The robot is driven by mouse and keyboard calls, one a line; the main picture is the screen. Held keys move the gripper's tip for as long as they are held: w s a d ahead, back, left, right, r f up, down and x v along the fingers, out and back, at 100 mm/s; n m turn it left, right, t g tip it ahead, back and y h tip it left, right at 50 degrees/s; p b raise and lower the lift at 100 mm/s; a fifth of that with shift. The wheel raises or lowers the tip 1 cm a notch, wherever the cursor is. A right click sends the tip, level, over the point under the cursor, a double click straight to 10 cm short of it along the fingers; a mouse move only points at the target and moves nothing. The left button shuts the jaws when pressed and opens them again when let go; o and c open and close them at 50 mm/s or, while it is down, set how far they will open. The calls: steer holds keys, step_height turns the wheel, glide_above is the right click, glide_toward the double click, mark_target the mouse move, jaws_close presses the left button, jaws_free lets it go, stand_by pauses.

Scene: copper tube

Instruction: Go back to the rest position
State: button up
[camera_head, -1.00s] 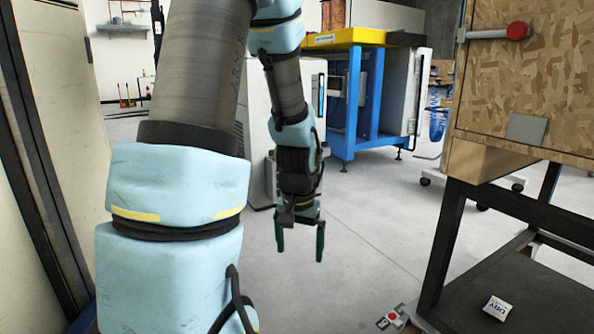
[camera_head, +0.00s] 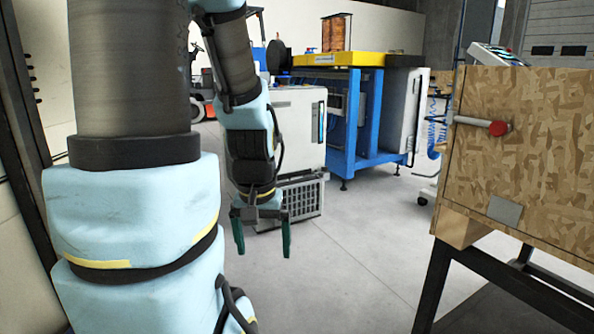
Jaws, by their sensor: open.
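My gripper (camera_head: 263,240) hangs from my arm, fingers pointing down, left of the picture's middle. Its two dark green fingers are apart and nothing shows between them. It is in the air in front of the grey floor, clear of the furniture in the picture. My arm's light blue and grey links fill the left side and hide what is behind them.
A wooden chipboard box (camera_head: 535,150) with a red-knobbed handle (camera_head: 499,128) stands on a black frame (camera_head: 434,285) at the right. A blue workbench (camera_head: 352,120) with a yellow top and a grey cabinet (camera_head: 298,130) stand behind. Grey floor (camera_head: 355,240) between them is clear.

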step_height(320, 180, up, 24)
steer(key=p, duration=2.1)
steer(key=shift+f, duration=0.25)
